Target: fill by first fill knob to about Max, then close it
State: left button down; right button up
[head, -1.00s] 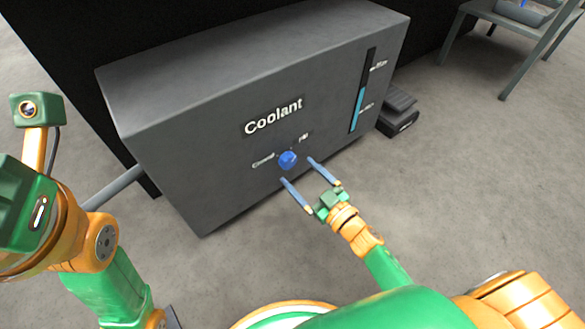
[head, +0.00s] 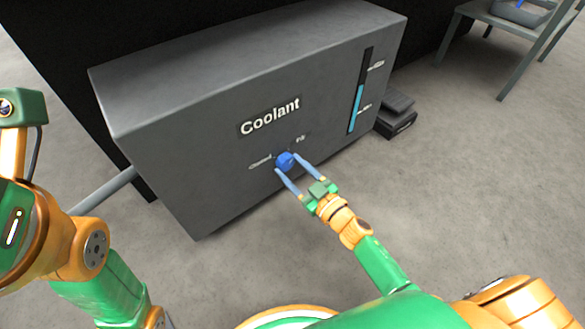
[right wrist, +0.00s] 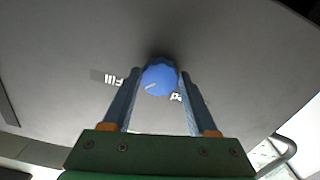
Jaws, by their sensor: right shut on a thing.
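The blue fill knob (head: 285,159) sits on the front of the grey coolant cabinet (head: 210,140), between the labels Closed and Fill. My right gripper (head: 286,164) is shut on the knob, with one finger on each side. The right wrist view shows the blue knob (right wrist: 159,77) between the fingertips, with a short pale mark on its face; which label the mark points to I cannot tell. The level gauge (head: 359,92) has a cyan column that ends between the lower and the upper mark, below the upper one. My left gripper's fingers are not visible.
A grey pipe (head: 108,189) comes out at the cabinet's left side. A dark pedal-like block (head: 397,117) lies on the floor right of the cabinet. A grey table (head: 505,25) with a tray stands at the far right. The floor between is clear.

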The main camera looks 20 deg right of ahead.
jog(key=n, duration=0.4)
jog(key=shift+d, duration=0.1)
jog(key=n, duration=0.4)
jog(key=shift+r+n+p, duration=0.1)
jog(key=shift+n+p, duration=0.2)
jog(key=n, duration=0.4)
jog(key=shift+n, duration=0.3)
jog(key=shift+r+n+b, duration=0.1)
jog(key=shift+n+b, duration=0.3)
jog(key=shift+n, duration=1.8)
